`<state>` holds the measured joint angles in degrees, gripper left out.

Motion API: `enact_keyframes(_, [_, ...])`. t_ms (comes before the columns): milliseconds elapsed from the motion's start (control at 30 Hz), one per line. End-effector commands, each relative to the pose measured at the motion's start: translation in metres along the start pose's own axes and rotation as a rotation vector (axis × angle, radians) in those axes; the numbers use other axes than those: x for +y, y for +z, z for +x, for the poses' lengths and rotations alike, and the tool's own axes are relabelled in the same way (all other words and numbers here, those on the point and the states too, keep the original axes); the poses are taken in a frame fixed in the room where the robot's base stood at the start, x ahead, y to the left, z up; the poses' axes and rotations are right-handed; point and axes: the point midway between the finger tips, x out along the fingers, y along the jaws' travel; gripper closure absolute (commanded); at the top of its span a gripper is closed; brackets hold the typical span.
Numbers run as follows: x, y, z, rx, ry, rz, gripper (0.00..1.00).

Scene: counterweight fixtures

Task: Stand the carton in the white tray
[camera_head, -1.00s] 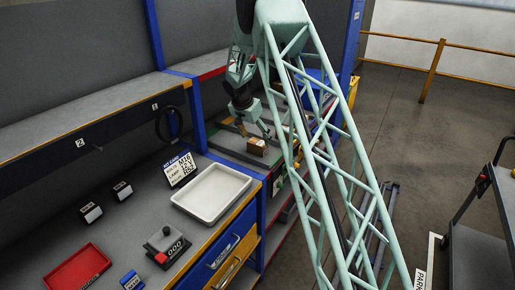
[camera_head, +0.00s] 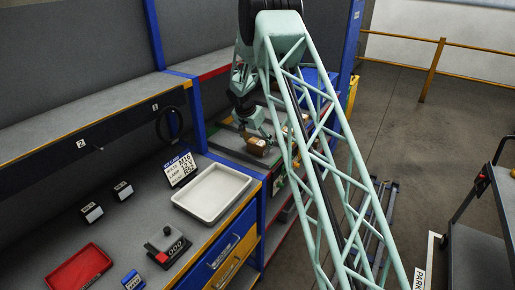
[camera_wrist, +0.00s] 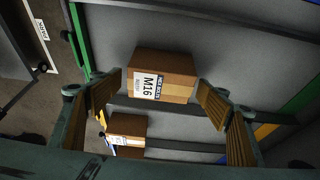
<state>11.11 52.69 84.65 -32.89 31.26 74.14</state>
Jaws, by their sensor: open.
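A brown cardboard carton (camera_wrist: 175,77) with a white "M16" label lies between the fingers of my gripper (camera_wrist: 160,88) in the wrist view. The fingers are open, with a gap visible on each side of the carton. In the head view the carton (camera_head: 257,148) rests on the grey bench section beyond the blue post, with my gripper (camera_head: 256,136) right over it. The white tray (camera_head: 180,207) stands nearer, on the bench to the left of that post. The tray looks empty.
A second labelled carton (camera_wrist: 127,128) lies close to the first in the wrist view. A sign card (camera_head: 180,169) stands behind the tray. A red tray (camera_head: 77,270), a grey-and-red device (camera_head: 166,246) and small black-and-white blocks (camera_head: 91,212) share the near bench.

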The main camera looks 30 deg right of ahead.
Motion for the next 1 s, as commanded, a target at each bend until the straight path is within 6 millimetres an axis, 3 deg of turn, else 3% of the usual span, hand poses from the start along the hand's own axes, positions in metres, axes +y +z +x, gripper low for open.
enact_keyframes(167, [0.0,0.0001,0.0,0.0,0.0,0.0,0.3])
enact_keyframes(567, [-0.0004,-0.0005,-0.0007,0.001,-0.001,0.0,0.67])
enact_keyframes(1000, [-0.0006,-0.0025,-0.0048,0.001,-0.001,0.0,0.67])
